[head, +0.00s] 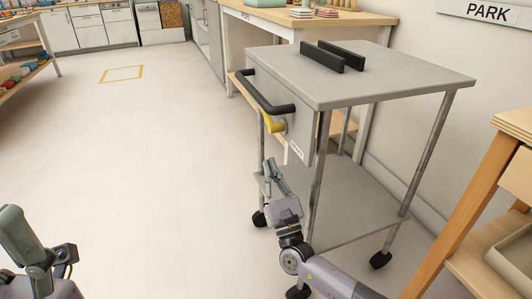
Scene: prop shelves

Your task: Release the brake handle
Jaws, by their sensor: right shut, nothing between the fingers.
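A grey metal cart (385,78) stands at the centre right, with a black push handle (262,97) on its left end. The yellow brake handle (271,122) sits just below the push handle, on the cart's end panel; the push handle partly covers it. My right gripper (269,163) is shut and empty. It points up below the yellow handle, apart from it in the picture. My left gripper (18,222) is at the lower left, partly cut off by the picture edge, far from the cart. Its fingers do not show clearly enough to tell their state.
The cart has black casters, a lower shelf (350,212) and two black bars (335,55) on top. A wooden shelf (490,190) stands close at right. A PARK sign (487,10) hangs on the wall. The floor left of the cart is clear, with a yellow floor outline (121,74).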

